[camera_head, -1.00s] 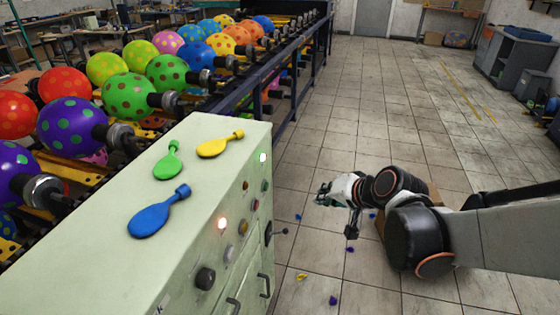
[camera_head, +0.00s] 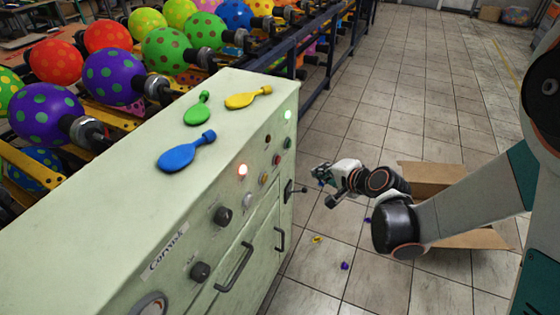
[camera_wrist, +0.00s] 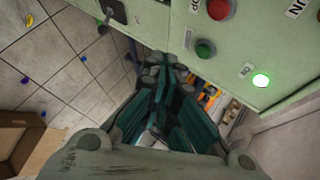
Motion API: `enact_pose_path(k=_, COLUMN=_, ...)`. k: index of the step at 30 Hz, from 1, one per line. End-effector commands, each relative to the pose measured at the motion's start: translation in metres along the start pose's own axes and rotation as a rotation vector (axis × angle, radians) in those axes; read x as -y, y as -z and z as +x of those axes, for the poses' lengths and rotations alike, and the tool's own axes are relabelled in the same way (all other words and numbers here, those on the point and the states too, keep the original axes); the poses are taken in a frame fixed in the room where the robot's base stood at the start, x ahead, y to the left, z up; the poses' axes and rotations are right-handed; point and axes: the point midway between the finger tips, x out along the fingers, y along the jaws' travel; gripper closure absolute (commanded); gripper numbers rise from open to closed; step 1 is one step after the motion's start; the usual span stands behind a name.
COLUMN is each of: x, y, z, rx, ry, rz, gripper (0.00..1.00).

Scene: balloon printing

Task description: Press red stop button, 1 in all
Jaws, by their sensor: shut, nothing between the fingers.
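The red button (camera_wrist: 218,9) shows at the top of the wrist view, on the pale green control cabinet (camera_head: 235,120). In the head view a small red button (camera_head: 277,160) is on the cabinet's front panel. A green button (camera_wrist: 205,48) is beside the red one in the wrist view. My gripper (camera_head: 317,172) is right of the panel in the head view, apart from it. In the wrist view the closed fingers (camera_wrist: 172,66) are empty, with the red button above and to their right.
A red lamp (camera_head: 242,170) and a green lamp (camera_head: 288,114) glow on the panel. Knobs (camera_head: 222,215) and door handles (camera_head: 234,268) stick out from it. Blue (camera_head: 186,153), green (camera_head: 198,108) and yellow (camera_head: 248,97) balloons lie on top. An open cardboard box (camera_head: 430,177) stands on the floor.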

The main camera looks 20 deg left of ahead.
Motion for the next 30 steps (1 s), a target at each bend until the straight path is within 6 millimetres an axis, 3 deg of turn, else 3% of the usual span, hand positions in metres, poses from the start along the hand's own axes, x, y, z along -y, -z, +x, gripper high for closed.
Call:
enact_pose_path(k=8, x=0.008, y=-0.008, z=0.01, rx=0.002, ry=-0.001, rz=-0.002, gripper=1.0)
enact_pose_path(k=22, x=0.037, y=-0.038, z=0.051, rx=0.002, ry=-0.001, rz=-0.003, gripper=1.0)
enact_pose_path(k=30, x=0.044, y=-0.044, z=0.061, rx=0.0, ry=0.0, rz=-0.002, gripper=1.0)
